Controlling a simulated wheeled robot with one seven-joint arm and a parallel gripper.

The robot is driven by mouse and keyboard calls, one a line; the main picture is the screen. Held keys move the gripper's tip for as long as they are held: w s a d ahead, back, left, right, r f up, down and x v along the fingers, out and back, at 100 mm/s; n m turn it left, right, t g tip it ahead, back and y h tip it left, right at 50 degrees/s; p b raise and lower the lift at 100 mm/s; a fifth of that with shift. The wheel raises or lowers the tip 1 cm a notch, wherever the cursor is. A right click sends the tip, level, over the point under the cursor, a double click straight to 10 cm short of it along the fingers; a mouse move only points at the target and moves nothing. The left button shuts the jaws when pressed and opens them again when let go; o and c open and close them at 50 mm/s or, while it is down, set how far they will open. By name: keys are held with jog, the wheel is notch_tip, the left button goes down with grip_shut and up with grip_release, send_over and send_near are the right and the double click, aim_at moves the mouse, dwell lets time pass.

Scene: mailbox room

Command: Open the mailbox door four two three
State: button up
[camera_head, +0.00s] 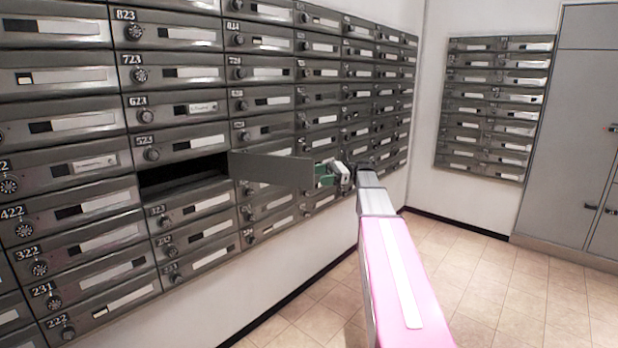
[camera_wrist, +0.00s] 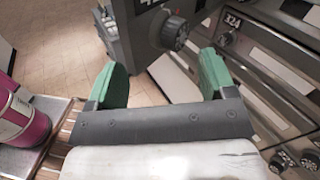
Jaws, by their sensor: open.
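The open mailbox door (camera_head: 270,169) stands swung out to the right from a dark, open compartment (camera_head: 180,178) between the boxes marked 523 and 323. Its own number does not show clearly in the head view. In the wrist view, a grey door with a round lock knob (camera_wrist: 175,33) is just beyond my fingers; its label is cut off at the top. My gripper (camera_head: 328,173) is at the free end of the open door. In the wrist view, my gripper (camera_wrist: 162,80) has its two green fingers spread wide, with nothing held between them. Contact with the door cannot be told.
Closed mailboxes fill the wall around the opening, including 422 (camera_head: 65,212) at left and 324 (camera_wrist: 232,22) at right in the wrist view. A second mailbox bank (camera_head: 495,105) and a grey cabinet (camera_head: 570,130) stand at right. The tiled floor (camera_head: 490,285) is clear.

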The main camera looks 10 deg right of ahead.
jog(key=shift+d, duration=1.3)
